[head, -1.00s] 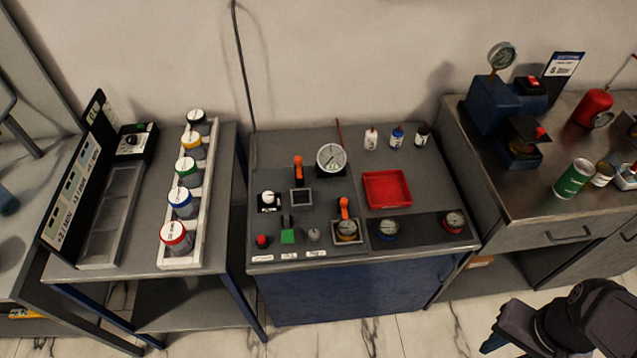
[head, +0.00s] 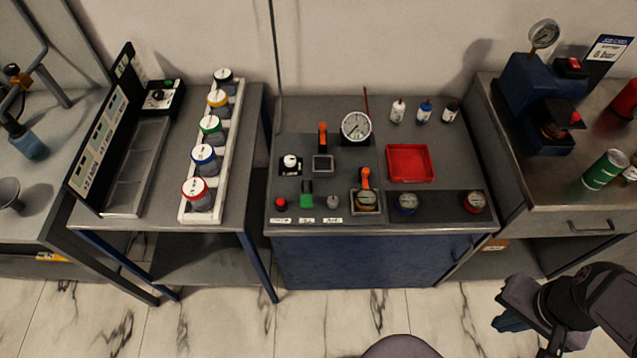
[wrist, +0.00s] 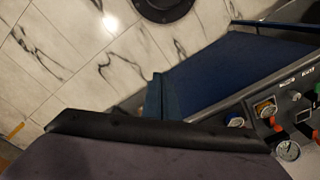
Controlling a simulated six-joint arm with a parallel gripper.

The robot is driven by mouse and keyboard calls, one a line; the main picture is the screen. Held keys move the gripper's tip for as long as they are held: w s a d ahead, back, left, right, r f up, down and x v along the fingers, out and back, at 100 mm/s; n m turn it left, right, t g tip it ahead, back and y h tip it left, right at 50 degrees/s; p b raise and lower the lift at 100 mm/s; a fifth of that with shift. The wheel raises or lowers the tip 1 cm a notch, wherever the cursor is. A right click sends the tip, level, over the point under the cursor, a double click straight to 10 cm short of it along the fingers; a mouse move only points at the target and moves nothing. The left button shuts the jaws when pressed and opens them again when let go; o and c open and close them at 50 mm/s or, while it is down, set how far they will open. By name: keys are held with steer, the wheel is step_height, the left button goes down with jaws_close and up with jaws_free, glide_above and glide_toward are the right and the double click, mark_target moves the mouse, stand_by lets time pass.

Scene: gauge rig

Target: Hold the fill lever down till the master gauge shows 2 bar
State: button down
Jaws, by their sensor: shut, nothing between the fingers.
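The large white-faced gauge (head: 356,126), seemingly the master gauge, stands at the back of the middle bench; its needle is too small to read. It also seems to show in the wrist view (wrist: 289,150). Two orange-handled levers stand upright, one left of that gauge (head: 322,135) and one nearer the front (head: 365,178). A green block with a dark lever (head: 306,194) is at the front left. I cannot tell which is the fill lever. My gripper (head: 509,321) is shut and empty over the floor at the lower right, away from the bench. Its blue fingers show in the wrist view (wrist: 158,97).
A red tray (head: 410,163), small bottles (head: 425,111) and smaller gauges (head: 407,204) share the middle bench. A rack of coloured-lid jars (head: 211,150) stands on the left table. A blue press (head: 530,90) is on the right bench.

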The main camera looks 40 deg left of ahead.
mark_target(307, 193)
steer(key=w+a+f+n+t+y+b, duration=0.1)
steer(key=w+a+f+t, duration=0.1)
steer(key=a, duration=0.7)
steer(key=w+a+f+n+t+y+b, duration=0.1)
steer(key=a+f+n+y, duration=0.1)
steer(key=a, duration=0.7)
steer(key=w+a+f+n+t+y+b, duration=0.1)
steer(key=w+a+f+t, duration=0.1)
steer(key=a, duration=0.7)
steer(key=s+a+r+n+t+y+b, duration=0.1)
steer(key=s+a+n+t+y, duration=0.3)
steer(key=s+a, duration=1)
steer(key=shift+s+a+r+n+t+y+b, duration=0.15)
steer(key=shift+s+n+t+y+b, duration=0.15)
steer(key=shift+s+t+y+b, duration=0.65)
steer(key=shift+g+y, duration=0.35)
steer(key=p+x, duration=0.1)
steer(key=x, duration=0.2)
steer(key=f+x, duration=0.1)
steer(key=x, duration=0.3)
steer(key=p+x, duration=0.1)
steer(key=x, duration=0.2)
steer(key=shift+f+p, duration=0.3)
steer(key=shift+f, duration=0.05)
steer(key=shift+s+f, duration=0.15)
steer(key=shift+f, duration=1)
